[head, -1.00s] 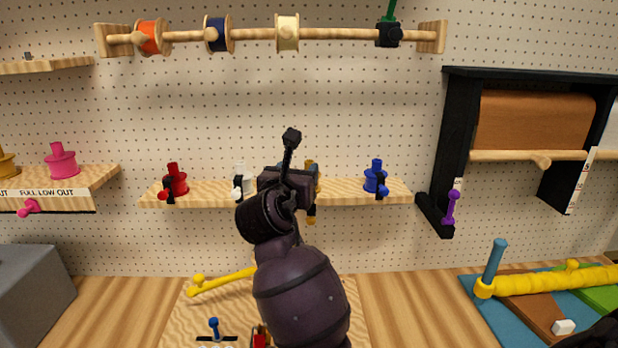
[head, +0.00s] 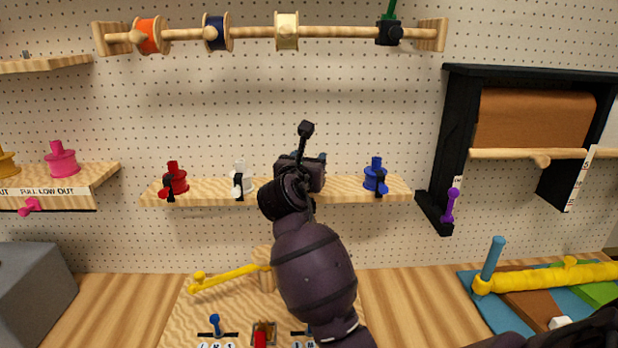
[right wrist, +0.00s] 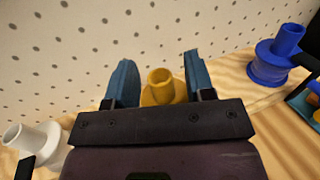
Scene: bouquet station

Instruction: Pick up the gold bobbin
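The gold bobbin (right wrist: 161,88) stands on the wooden shelf, between the two blue fingers of my right gripper (right wrist: 160,80) in the right wrist view. The fingers are open, with a gap visible on each side of the bobbin's neck; its lower part is hidden by the gripper body. In the head view my right gripper (head: 311,160) is at the middle shelf (head: 215,194), between the white and blue bobbins, and it hides the gold bobbin. My left gripper is not in view.
A white bobbin (head: 241,180) stands left of the gripper and a blue bobbin (head: 375,176) right of it, with a red bobbin (head: 174,180) farther left. Pegboard is close behind the shelf. A rod (head: 355,33) with spools hangs above.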

